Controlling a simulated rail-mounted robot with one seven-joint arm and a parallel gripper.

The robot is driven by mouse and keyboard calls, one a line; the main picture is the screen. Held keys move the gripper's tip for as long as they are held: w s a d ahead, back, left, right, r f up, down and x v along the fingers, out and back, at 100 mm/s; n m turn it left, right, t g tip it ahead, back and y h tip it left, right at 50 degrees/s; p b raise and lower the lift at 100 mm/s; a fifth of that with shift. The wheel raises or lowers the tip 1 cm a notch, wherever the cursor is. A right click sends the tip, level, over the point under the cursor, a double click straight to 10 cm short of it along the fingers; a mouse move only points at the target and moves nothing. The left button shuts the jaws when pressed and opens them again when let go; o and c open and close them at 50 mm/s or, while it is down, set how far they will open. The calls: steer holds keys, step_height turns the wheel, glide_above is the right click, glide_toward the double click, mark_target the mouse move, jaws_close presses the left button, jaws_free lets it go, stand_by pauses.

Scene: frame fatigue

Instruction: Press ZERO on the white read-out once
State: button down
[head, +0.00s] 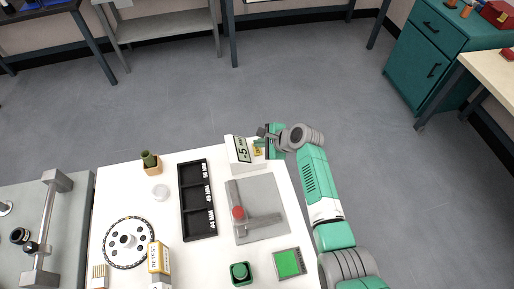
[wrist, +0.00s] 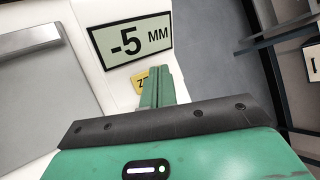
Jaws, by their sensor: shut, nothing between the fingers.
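The white read-out (head: 233,163) stands at the far right corner of the white table. Its display reads -5 MM, clear in the wrist view (wrist: 131,40). The yellow ZERO button (wrist: 138,80) sits below the display, mostly hidden behind my fingers in the wrist view; it also shows as a small yellow patch in the head view (head: 257,149). My gripper (wrist: 156,78) is shut and empty, with its green fingertips in front of the button. I cannot tell whether the fingertips touch it.
A grey plate with a red knob (head: 238,212) lies in front of the read-out. A black tray (head: 198,201) with labelled compartments lies to its left. A green-topped square (head: 289,262) and a green button box (head: 240,272) are near the front. Grey floor is open behind the table.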

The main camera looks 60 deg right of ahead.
mark_target(260, 150)
steer(key=shift+f, duration=0.1)
steer(key=shift+f, duration=0.35)
steer(key=shift+f+b, duration=0.35)
steer(key=shift+f, duration=0.05)
stand_by(0.4)
steer(key=shift+r, duration=0.1)
steer(key=shift+r+p, duration=0.75)
steer(key=shift+p, duration=0.2)
steer(key=shift+r, duration=0.1)
step_height(260, 150, up, 5)
steer(key=p, duration=0.5)
